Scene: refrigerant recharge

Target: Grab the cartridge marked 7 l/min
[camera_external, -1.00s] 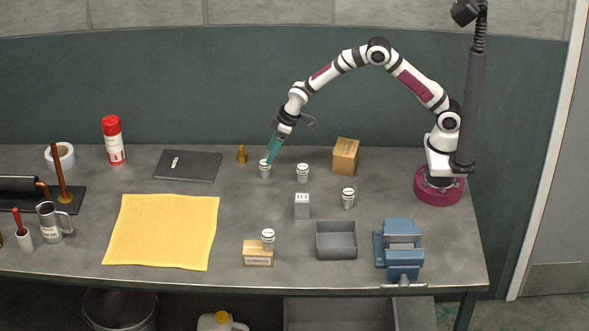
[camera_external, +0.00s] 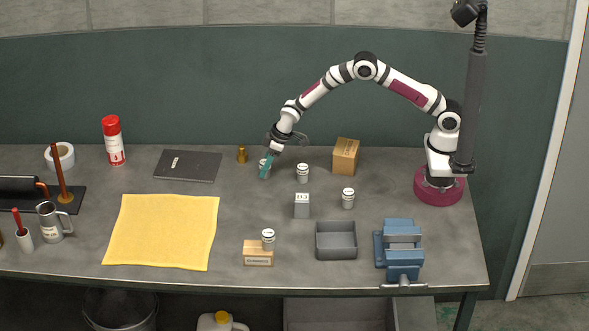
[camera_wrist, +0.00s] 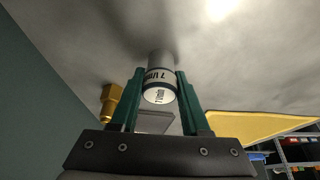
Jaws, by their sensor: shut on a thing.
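The cartridge marked 7 l/min (camera_wrist: 159,94) is a white and grey cylinder standing on the bench. In the wrist view it sits between the two green fingers of my gripper (camera_wrist: 160,77), and its printed label faces the camera. In the external view my gripper (camera_external: 267,163) is down at this cartridge (camera_external: 262,163), shut on it and partly covering it. Two similar cartridges stand to the right, one close by (camera_external: 302,173) and one farther off (camera_external: 348,198). Another cartridge (camera_external: 268,237) is at a wooden block (camera_external: 258,258) near the front edge. Their labels are too small to read.
A small grey block (camera_external: 302,208), a grey bin (camera_external: 336,252) and a blue vise (camera_external: 402,262) are to the front right. A cardboard box (camera_external: 346,156) stands behind right. A brass fitting (camera_external: 242,154) is close left. A yellow cloth (camera_external: 162,232) lies front left.

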